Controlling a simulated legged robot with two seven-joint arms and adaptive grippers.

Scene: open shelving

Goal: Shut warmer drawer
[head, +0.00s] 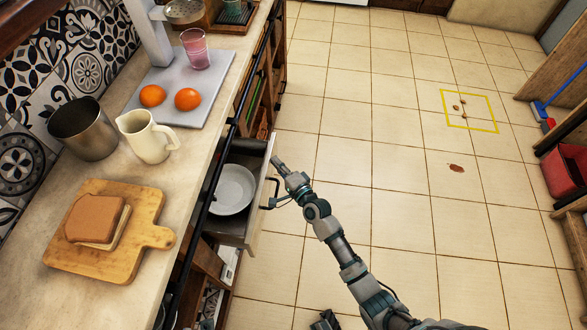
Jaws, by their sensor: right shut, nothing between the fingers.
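The warmer drawer (259,212) is pulled out from under the counter, with a white bowl-like dish (233,189) inside. Its dark bar handle (272,193) is on the outer face. My right gripper (276,162) is shut and empty at the far end of the drawer front, close to its top edge. I cannot tell whether it touches the drawer. A dark part (325,321) at the bottom edge seems to be my left gripper. It is mostly cut off, and its fingers cannot be made out.
The counter (205,150) holds a bread board (155,237) with bread, a metal cup (84,130), a cream jug (147,137), two oranges and a pink glass (195,50). A dark rail runs along its edge. The tiled floor right of the drawer is open, with a yellow-outlined square (470,127).

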